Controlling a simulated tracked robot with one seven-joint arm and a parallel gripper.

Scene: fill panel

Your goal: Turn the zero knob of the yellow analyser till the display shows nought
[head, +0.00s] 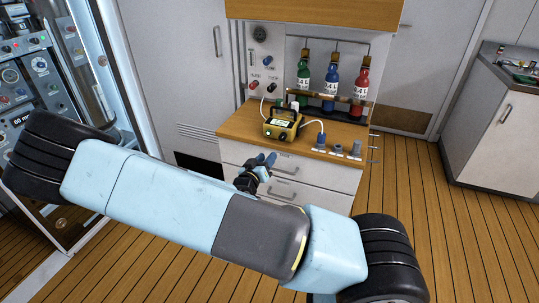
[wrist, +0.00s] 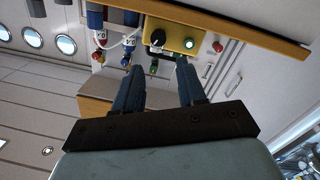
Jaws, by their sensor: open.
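The yellow analyser (head: 295,128) stands on the wooden counter, with a dark carrying handle and a small lit display whose reading is too small to make out. Small knobs sit low on its front in the head view. The wrist view shows part of its yellow body (wrist: 179,33) at the top, with a black knob (wrist: 157,37) and a green-lit round part (wrist: 190,43). My gripper (head: 268,159) is in front of the counter, below and to the left of the analyser's front. In the wrist view my gripper (wrist: 160,66) has its two fingers apart, with nothing between them, short of the analyser.
Green (head: 303,88), blue (head: 330,88) and red (head: 359,92) bottles stand in a rack behind the analyser. A cable joins it to a blue connector (head: 321,141) at the right. Drawers with handles lie under the wooden counter (head: 240,124). The floor to the right is clear.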

